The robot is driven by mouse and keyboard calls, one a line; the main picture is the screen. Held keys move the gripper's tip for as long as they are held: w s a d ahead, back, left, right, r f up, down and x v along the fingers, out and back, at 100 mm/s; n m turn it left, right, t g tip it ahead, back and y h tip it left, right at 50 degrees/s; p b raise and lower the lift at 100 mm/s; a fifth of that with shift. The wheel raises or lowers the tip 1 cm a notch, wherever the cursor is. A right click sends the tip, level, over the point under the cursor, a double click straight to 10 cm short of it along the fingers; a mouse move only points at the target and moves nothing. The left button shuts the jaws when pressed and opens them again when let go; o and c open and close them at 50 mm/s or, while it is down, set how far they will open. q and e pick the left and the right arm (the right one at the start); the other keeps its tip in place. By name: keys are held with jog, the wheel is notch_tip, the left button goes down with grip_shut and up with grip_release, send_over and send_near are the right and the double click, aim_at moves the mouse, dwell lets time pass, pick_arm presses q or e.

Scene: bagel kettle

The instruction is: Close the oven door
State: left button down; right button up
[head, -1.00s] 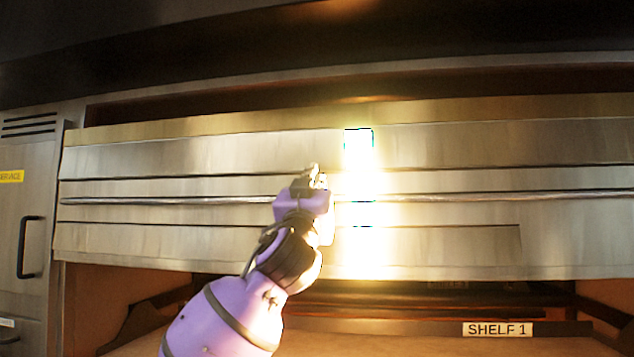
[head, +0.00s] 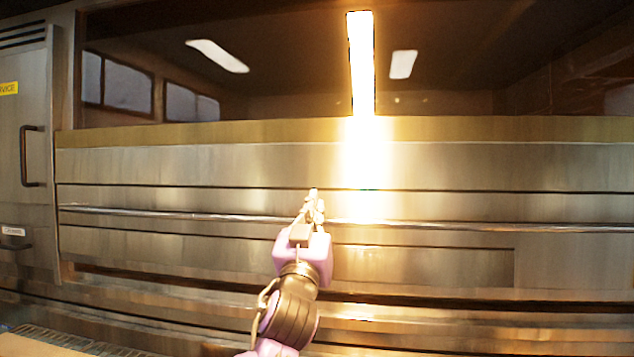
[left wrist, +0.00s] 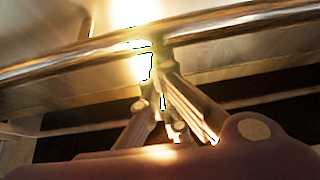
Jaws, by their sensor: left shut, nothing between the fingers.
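The oven door is a wide brushed-steel panel (head: 200,165) across the head view, with a long horizontal bar handle (head: 150,213). The handle also crosses the upper part of the left wrist view (left wrist: 235,25). The door now looks close to upright; I cannot tell whether it is fully shut. My left gripper (head: 313,200) is in front of the panel at the bar, its fingers together and empty. In the left wrist view its fingertips (left wrist: 158,58) meet right at the bar's underside; contact is unclear. My right gripper is not in view.
Dark glass (head: 290,70) with reflected lights and windows spans the area above the steel panel. A steel cabinet (head: 25,150) with a black handle and yellow label stands at the left. A bright glare (head: 365,150) covers part of the panel. A ledge runs below.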

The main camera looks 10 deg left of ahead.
pick_arm(q)
notch_tip(320, 180, down, 6)
jog(key=b, duration=0.1)
jog(key=shift+w+b, duration=0.2)
jog(key=shift+b, duration=0.1)
